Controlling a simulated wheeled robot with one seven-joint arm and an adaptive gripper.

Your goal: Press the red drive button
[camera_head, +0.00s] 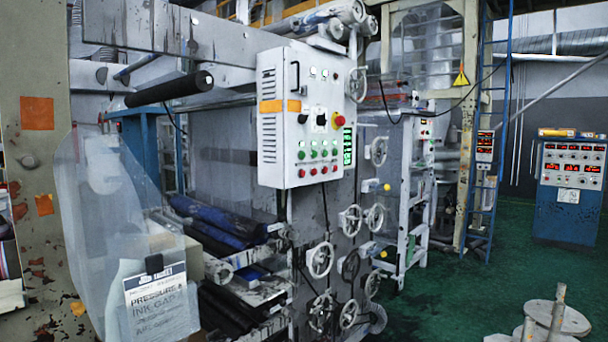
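A white control box (279,124) hangs on the front of the machine, near the middle of the view. Its face carries a row of green buttons (313,154) with a row of small red buttons (313,171) below. A larger round red button (339,119) sits higher up at the right of the face, beside dark knobs. The labels are too small to read, so I cannot tell which red button is the drive button. My gripper is not in view.
Several handwheels (321,259) stick out below the box. A clear hanging sheet (110,210) with a paper sign (158,300) stands at left. A blue console (569,190) is at far right. Green floor (455,300) lies open right of the machine, with round plates (577,322) at bottom right.

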